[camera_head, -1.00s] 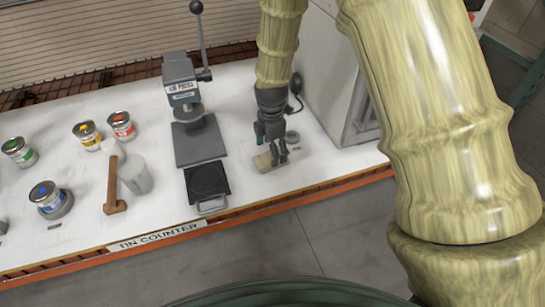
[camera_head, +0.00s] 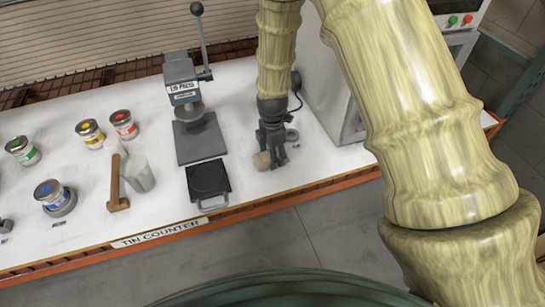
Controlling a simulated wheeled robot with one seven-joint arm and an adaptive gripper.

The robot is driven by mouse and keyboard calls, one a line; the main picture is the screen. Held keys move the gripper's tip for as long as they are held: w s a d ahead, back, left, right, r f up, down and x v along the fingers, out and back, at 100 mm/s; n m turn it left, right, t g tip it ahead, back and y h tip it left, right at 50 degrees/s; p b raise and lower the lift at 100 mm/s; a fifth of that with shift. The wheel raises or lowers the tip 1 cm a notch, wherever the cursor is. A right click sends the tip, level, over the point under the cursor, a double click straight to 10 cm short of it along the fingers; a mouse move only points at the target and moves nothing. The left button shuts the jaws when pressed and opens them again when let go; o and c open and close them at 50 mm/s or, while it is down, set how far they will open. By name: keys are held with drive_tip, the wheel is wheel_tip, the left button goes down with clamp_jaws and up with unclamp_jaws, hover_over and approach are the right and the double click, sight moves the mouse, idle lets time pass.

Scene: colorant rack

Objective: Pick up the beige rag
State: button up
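The beige rag (camera_head: 261,161) lies at the right part of the white counter, to the right of the black square plate. Only its left part shows as a small rounded bundle; the rest is hidden by my gripper. My dark gripper (camera_head: 274,163) points down at the rag, with its fingers at the rag's right side and over it. It overlaps the rag in this view. I cannot tell whether the fingers are closed on the rag or only around it, or whether the rag touches the counter.
The grey lid press (camera_head: 185,92) and black plate (camera_head: 208,181) stand left of my gripper. A small grey disc (camera_head: 292,135) lies just behind it. A white cabinet (camera_head: 335,90) rises close on the right. Paint cans (camera_head: 124,125) and a wooden-handled mallet (camera_head: 116,188) are farther left.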

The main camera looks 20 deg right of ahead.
drive_tip(key=shift+r, duration=0.15)
drive_tip(key=shift+r+b, duration=1.9)
drive_tip(key=shift+r, duration=3)
